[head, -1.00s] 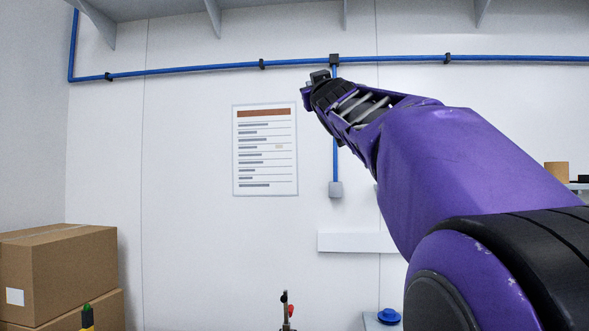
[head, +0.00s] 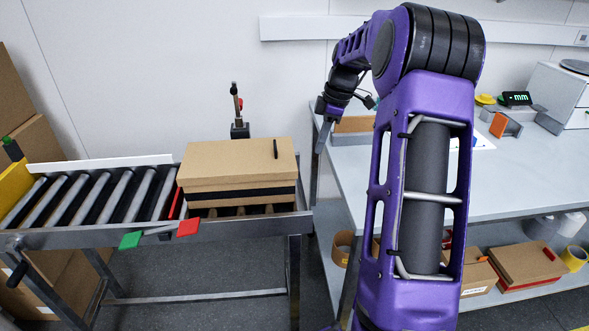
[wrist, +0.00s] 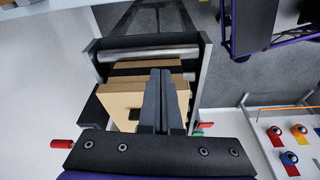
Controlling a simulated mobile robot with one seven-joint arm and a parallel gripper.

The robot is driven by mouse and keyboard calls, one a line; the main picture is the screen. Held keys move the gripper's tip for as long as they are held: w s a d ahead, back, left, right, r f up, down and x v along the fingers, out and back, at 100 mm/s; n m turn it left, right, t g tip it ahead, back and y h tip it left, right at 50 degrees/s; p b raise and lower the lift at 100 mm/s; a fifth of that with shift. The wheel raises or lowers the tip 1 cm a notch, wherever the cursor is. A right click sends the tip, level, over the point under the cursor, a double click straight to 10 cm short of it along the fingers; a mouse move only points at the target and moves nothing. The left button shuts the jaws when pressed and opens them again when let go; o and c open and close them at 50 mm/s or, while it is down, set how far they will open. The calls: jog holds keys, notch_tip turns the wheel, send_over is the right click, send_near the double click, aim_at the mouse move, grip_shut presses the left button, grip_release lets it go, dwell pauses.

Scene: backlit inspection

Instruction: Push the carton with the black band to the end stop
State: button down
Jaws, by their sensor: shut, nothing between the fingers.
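The carton with the black band (head: 238,170) sits at the right end of the roller conveyor (head: 150,238). It is brown, with a dark band around its lower part and a small black mark on its lid. A yellow plate (head: 14,188), which looks like the end stop, stands at the conveyor's far left end, with bare rollers between. My gripper (head: 320,138) points down, just right of the carton and apart from it in the head view. In the wrist view my gripper (wrist: 160,75) is shut and empty, its fingers hiding part of the carton (wrist: 120,104); contact cannot be told.
A red bar (head: 176,205) stands by the carton's left side. Green (head: 130,240) and red (head: 188,227) tabs are on the front rail. A dark post (head: 239,128) stands behind the carton. A grey workbench (head: 520,170) fills the right. Cardboard boxes (head: 36,145) stand at left.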

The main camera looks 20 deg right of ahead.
jog(key=a+f, duration=0.1)
jog(key=f, duration=0.3)
jog(key=w+a+f+n+b, duration=0.1)
jog(key=f, duration=0.3)
jog(key=w+a+f+n+b, duration=0.1)
jog(key=f, duration=0.3)
jog(key=shift+w+a+y, duration=0.25)
jog(key=shift+a+y, duration=0.05)
jog(key=shift+a, duration=0.05)
jog(key=shift+w+a, duration=0.15)
jog(key=shift+a, duration=0.3)
